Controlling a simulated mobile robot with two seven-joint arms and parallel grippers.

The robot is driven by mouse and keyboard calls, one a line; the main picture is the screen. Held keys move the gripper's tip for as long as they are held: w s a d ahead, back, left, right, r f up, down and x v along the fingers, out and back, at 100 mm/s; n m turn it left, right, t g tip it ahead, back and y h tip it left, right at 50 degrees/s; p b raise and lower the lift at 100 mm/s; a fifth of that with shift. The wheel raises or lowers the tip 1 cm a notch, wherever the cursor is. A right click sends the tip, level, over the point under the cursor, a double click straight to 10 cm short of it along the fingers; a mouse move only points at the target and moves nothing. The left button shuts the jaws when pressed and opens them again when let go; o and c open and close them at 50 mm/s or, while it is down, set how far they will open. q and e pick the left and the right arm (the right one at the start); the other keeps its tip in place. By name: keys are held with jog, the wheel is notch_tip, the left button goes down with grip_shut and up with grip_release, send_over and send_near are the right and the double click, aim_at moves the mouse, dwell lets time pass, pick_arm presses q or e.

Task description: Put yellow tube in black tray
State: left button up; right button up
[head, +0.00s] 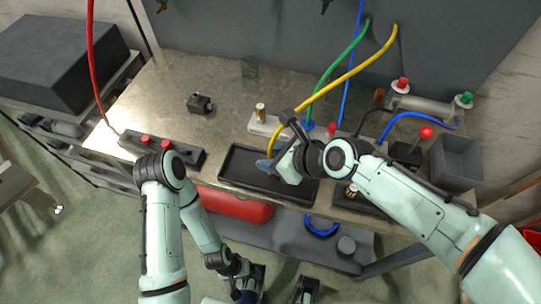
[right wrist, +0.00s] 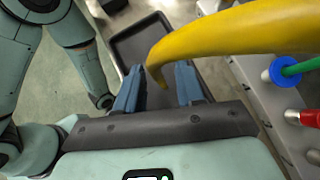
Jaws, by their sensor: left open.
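The yellow tube (head: 352,72) hangs from the back wall and curves down to the black tray (head: 240,172) in the head view. In the right wrist view the yellow tube (right wrist: 240,32) crosses the upper right and its end droops by the fingers. My right gripper (head: 267,165) is over the tray; in the right wrist view its blue fingers (right wrist: 158,88) are apart, with the tube end appearing between them. Contact cannot be told. The tray (right wrist: 142,45) is beyond the fingertips. My left gripper (head: 250,287) is open and low, in front of the table.
A green tube (head: 343,58) and a blue tube (head: 350,85) run close to the yellow one. A block with red knobs (head: 170,150) lies left of the tray. A grey bin (head: 457,160) stands at the right. The table's left rear is mostly clear around a small black part (head: 199,103).

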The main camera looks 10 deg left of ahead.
jog(key=p+v, duration=0.1)
jog(key=v, duration=1)
jog(key=shift+s+r, duration=0.1)
